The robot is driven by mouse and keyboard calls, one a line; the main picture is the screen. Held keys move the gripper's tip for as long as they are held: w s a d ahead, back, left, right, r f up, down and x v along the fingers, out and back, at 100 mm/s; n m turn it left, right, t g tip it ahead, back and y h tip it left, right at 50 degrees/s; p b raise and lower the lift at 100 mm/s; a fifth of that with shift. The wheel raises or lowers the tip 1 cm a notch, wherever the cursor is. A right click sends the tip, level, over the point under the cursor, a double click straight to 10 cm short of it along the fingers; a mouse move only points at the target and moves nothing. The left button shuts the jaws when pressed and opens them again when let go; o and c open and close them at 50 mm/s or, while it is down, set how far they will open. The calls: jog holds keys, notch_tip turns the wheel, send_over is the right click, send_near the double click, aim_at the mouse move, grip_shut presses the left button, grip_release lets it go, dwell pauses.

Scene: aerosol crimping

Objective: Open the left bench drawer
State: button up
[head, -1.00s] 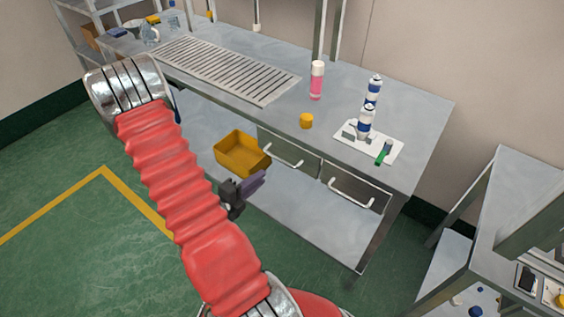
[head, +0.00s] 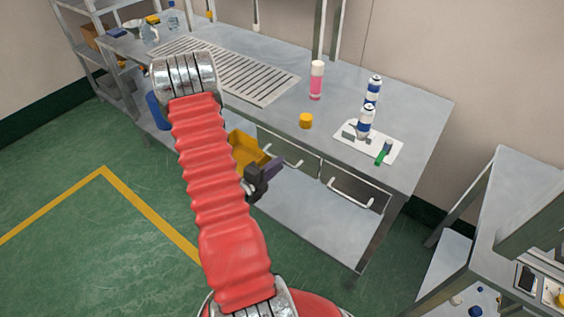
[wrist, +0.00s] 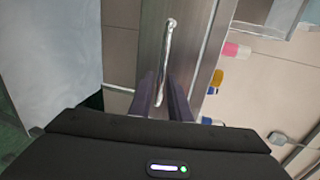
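The left bench drawer (head: 303,155) is shut under the front edge of the workbench (head: 407,110). Its pale bar handle (head: 292,161) shows just beyond my gripper (head: 280,168), which partly covers it. In the wrist view the handle (wrist: 166,62) runs almost upright in the picture. Its lower end lies between the two dark fingers of my gripper (wrist: 164,98). The fingers are apart and do not appear to clamp the bar. I cannot tell how deep the handle sits between them. The right drawer (head: 355,188) is also shut.
A yellow bin (head: 248,150) stands on the lower shelf, partly behind my arm. A pink bottle (head: 316,82), a yellow cap (head: 305,120) and a white tray (head: 385,147) with blue-and-white cans are on the bench top. Another table (head: 515,175) stands at the right.

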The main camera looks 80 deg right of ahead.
jog(key=shift+x, duration=1.65)
jog(key=shift+s, duration=0.1)
jog(key=shift+c, duration=0.3)
grip_shut()
jog(key=shift+a, duration=0.1)
